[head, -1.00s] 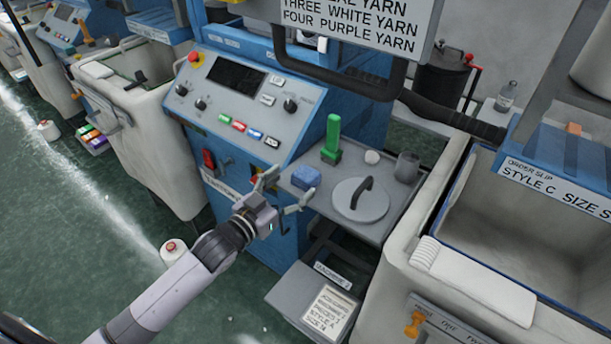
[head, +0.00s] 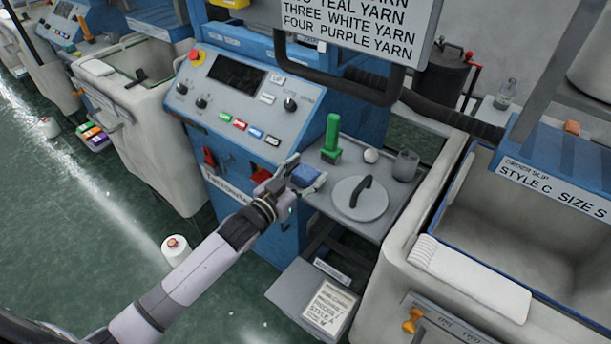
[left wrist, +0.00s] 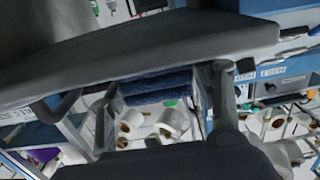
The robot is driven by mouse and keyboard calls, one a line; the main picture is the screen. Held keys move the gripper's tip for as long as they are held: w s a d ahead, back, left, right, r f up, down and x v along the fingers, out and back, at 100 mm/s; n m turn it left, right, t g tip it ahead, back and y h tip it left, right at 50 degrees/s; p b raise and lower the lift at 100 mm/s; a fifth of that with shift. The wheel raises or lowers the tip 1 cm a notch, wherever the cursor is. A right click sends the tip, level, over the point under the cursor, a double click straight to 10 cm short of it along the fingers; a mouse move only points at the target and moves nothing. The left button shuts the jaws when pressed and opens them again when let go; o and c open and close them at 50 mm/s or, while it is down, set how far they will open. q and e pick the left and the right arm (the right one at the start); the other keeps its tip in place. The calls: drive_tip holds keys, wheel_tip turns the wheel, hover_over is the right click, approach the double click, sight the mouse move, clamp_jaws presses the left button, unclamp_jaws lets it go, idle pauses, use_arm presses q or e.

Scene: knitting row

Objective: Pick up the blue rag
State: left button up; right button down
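The blue rag (head: 306,175) is a small folded blue block at the left edge of the grey side shelf (head: 328,205). My left gripper (head: 304,174) has come up to it from the left, with one finger on either side of the rag. In the left wrist view the rag (left wrist: 156,87) lies between the two fingers, beside the large grey slab of the shelf. The fingers are apart, and a narrow gap seems to show beside the rag. Any contact is hard to make out. My right gripper is not in view.
On the same shelf stand a green-handled tool (head: 331,140), a white ball (head: 371,155), a grey cup (head: 405,165) and a round lid with a dark handle (head: 360,198). The control panel (head: 240,100) rises behind. A white bin (head: 470,255) stands right.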

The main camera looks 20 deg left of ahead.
sight(305, 171)
use_arm(q)
drive_tip(key=c, duration=0.6)
drive_tip(key=shift+o, duration=0.2)
drive_tip(key=shift+r, duration=0.15)
wheel_tip(305, 171, up, 20)
